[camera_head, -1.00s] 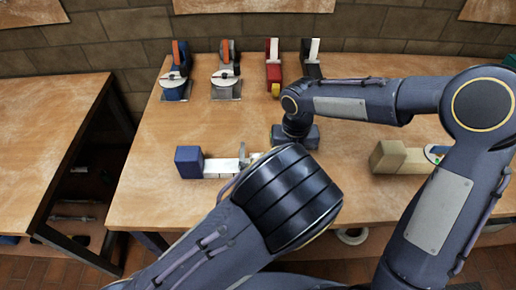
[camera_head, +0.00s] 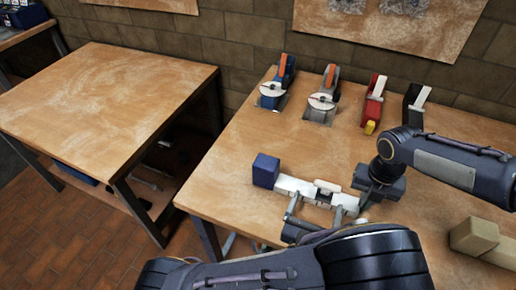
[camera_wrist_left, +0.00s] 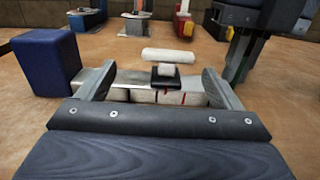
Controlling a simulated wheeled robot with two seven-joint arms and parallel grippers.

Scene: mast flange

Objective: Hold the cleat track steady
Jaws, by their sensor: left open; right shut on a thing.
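The cleat track (camera_head: 295,186) is a pale, segmented strip lying on the table with a blue block (camera_head: 265,170) at its left end. In the left wrist view the track (camera_wrist_left: 118,95) runs across between my left fingers. A small black part with a white top (camera_wrist_left: 166,72) sits at its middle, and a white bar (camera_wrist_left: 168,56) is just beyond. My left gripper (camera_head: 315,211) is open, its fingers spread along the track's near side; contact is unclear. My right gripper (camera_head: 366,198) is shut at the track's right end; its grip is partly hidden.
At the table's back stand a blue device (camera_head: 275,92), a grey device (camera_head: 323,100), a red one (camera_head: 374,100) and a black one (camera_head: 415,100). A tan block (camera_head: 475,237) lies at right. A bare second table (camera_head: 110,95) stands left, across a gap.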

